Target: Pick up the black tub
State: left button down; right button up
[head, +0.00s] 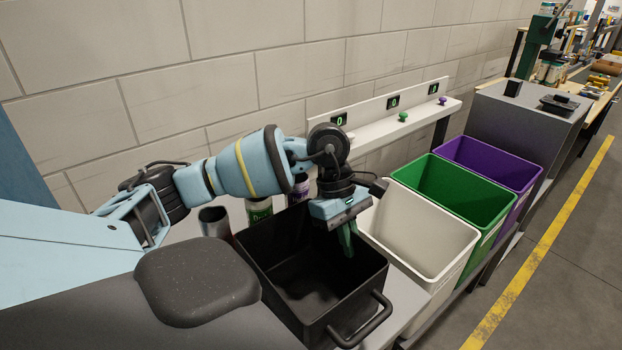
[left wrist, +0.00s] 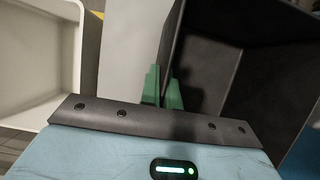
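The black tub (head: 275,240) stands open and empty on the grey bench, its near handle (head: 362,322) facing the lower right. My left gripper (head: 346,240), with green fingers, reaches down at the tub's right wall. In the left wrist view, the green fingers (left wrist: 163,88) stand close together on either side of the wall of the tub (left wrist: 205,75), one inside and one outside. They look shut on the wall. My right gripper is in neither view.
A white bin (head: 420,235) stands close to the tub's right, then a green bin (head: 466,195) and a purple bin (head: 490,160). Several cans, one with a green label (head: 258,210), stand behind the tub by the wall. A shelf with counters (head: 385,122) runs behind.

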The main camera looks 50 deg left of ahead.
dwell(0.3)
pick_arm(q)
notch_tip(320, 180, up, 10)
jog(key=shift+r, duration=0.25)
dwell(0.3)
